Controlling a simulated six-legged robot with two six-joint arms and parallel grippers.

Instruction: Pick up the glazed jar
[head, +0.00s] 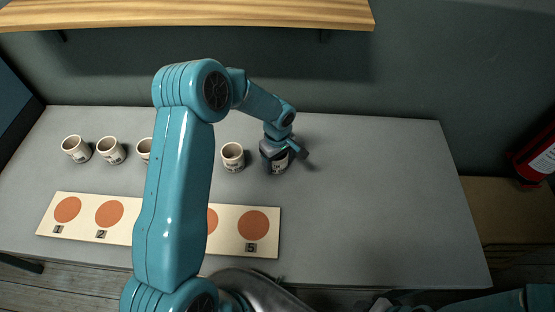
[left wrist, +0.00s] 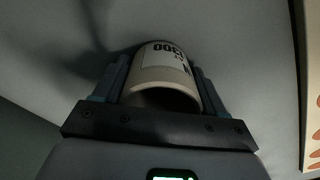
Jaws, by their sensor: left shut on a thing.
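A cream jar with a printed label (head: 279,166) is at the right end of a row of similar jars on the grey table. Its label and open rim also show in the left wrist view (left wrist: 165,85). My left gripper (head: 285,153) is above the jar and shut on it, with one finger on either side. The gripper hides much of the jar in the head view. I cannot tell whether the jar touches the table. Part of my right arm shows at the bottom right, but its gripper is not clear.
Several similar jars stand to the left: one close by (head: 232,158), another at the far left (head: 76,149). A cream board (head: 180,206) with orange discs lies in front. The table's right side (head: 400,190) is clear. A wooden shelf (head: 200,14) hangs behind.

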